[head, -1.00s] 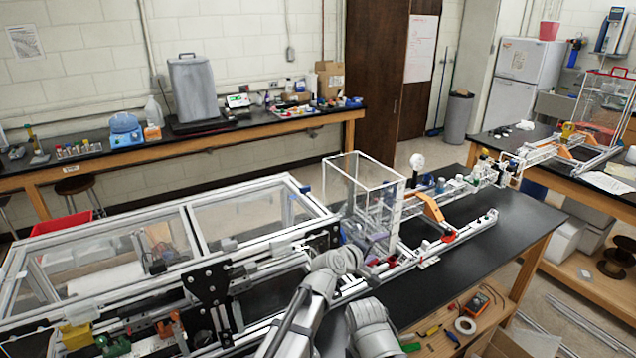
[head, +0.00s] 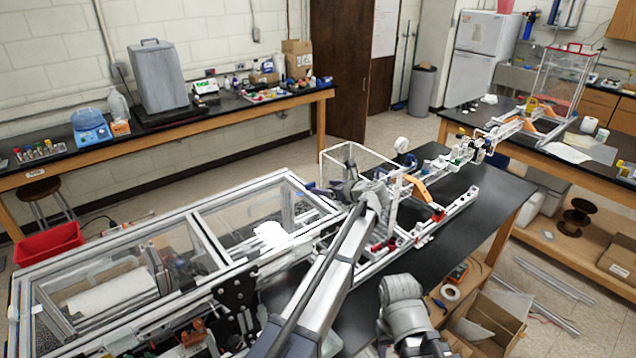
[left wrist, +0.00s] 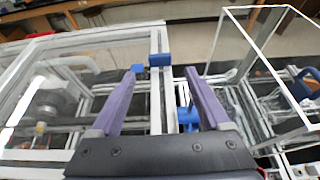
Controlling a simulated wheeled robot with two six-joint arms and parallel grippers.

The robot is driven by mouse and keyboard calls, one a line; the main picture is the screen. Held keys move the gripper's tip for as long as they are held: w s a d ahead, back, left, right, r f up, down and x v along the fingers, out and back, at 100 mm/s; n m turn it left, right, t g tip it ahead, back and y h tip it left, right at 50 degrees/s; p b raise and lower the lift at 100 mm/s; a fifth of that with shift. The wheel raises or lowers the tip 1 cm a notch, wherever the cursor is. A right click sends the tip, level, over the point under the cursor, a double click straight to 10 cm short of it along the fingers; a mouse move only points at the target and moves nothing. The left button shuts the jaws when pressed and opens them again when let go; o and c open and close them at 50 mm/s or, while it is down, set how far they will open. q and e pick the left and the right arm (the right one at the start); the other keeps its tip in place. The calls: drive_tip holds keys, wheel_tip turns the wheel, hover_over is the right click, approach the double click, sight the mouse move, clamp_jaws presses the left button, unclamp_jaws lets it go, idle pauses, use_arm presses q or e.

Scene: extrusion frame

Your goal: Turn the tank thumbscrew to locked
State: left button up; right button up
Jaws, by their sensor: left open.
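My left gripper (head: 322,190) is at the near left side of the clear tank (head: 352,150), above the corner of the long framed enclosure. In the left wrist view its two purple fingers (left wrist: 165,74) are spread apart with nothing held between them. A blue block (left wrist: 158,62) on the frame rail shows between and beyond the fingertips. A blue knob-like part (left wrist: 188,116) is lower, beside the right finger, partly hidden by it. The clear tank's edges also show at the right (left wrist: 222,38). I cannot tell which blue part is the thumbscrew, nor how it is turned.
The framed enclosure (head: 190,222) with clear panels fills the left of the bench. A rail with an orange bracket (head: 418,190) runs right of the tank. The black bench top (head: 478,228) is clear toward the front right. My right arm shows low, without its gripper.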

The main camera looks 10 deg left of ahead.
sight(312, 184)
use_arm(q)
drive_tip(key=shift+w+a+f+b, duration=0.35)
drive_tip(key=shift+w+a, duration=0.05)
drive_tip(key=shift+a, duration=0.1)
drive_tip(key=b+x, duration=0.2)
drive_tip(key=x, duration=0.4)
drive_tip(key=shift+w+a, duration=0.15)
clamp_jaws()
